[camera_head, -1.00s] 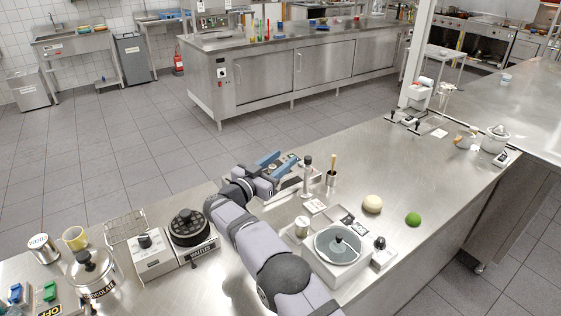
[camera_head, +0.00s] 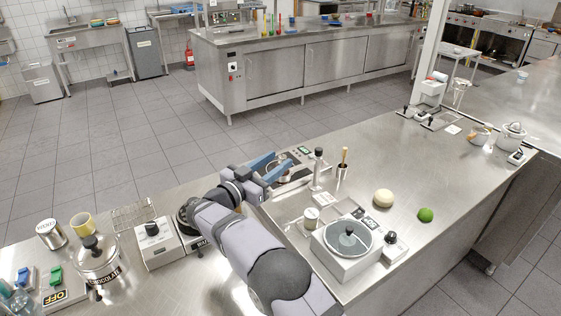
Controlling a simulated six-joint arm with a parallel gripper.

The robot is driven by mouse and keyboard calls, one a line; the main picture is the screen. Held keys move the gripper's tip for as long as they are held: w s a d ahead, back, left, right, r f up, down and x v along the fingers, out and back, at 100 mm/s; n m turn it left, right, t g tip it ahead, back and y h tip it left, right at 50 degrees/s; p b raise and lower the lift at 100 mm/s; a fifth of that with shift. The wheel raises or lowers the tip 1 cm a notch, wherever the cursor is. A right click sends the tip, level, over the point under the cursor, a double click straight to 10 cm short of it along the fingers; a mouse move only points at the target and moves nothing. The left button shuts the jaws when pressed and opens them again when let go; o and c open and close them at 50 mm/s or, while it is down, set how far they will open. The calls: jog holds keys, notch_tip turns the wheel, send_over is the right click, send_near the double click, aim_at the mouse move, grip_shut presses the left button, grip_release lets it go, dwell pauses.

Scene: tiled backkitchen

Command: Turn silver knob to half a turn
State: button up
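My gripper (camera_head: 272,168) has two blue fingers, held apart with a gap between them and nothing visible inside. It hangs over the far edge of the near steel counter, in front of a small appliance with a panel (camera_head: 303,151) that it partly hides. No knob is clearly silver at this size. A dark-topped knob (camera_head: 152,229) stands on the white box of the waffle maker at left. Another dark knob (camera_head: 390,238) is at the right of the white machine with the round glass lid (camera_head: 347,238). My gripper is apart from both knobs.
My arm covers part of the waffle plate. A pale ball (camera_head: 383,197) and a lime (camera_head: 426,214) lie at right. The counter beyond them is mostly clear.

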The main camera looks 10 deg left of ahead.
aim_at(282, 155)
dwell(0.3)
jog(key=w+r+n+t+y, duration=0.1)
jog(key=w+d+r+n+t+y, duration=0.1)
jog(key=r+y, duration=0.1)
jog(key=w+r+n+t+y, duration=0.1)
jog(key=shift+w+d+r+t+y, duration=0.25)
jog(key=shift+d+r+t+y, duration=0.05)
jog(key=shift+d+r+t, duration=0.1)
jog(key=shift+n+y, duration=1)
jog(key=shift+y, duration=0.2)
jog(key=s+f+n+g+y, duration=0.1)
jog(key=y, duration=0.1)
jog(key=s+f+n+g+y, duration=0.1)
jog(key=f+y, duration=0.1)
jog(key=s+f+n+g+y, duration=0.1)
jog(key=f+n+y, duration=0.1)
jog(key=shift+s+d+y, duration=0.3)
jog(key=shift+s+d, duration=0.05)
jog(key=shift+d, duration=0.05)
jog(key=shift+w, duration=0.15)
jog(key=shift+p+x, duration=1.5)
jog(key=shift+x, duration=2.05)
grip_shut()
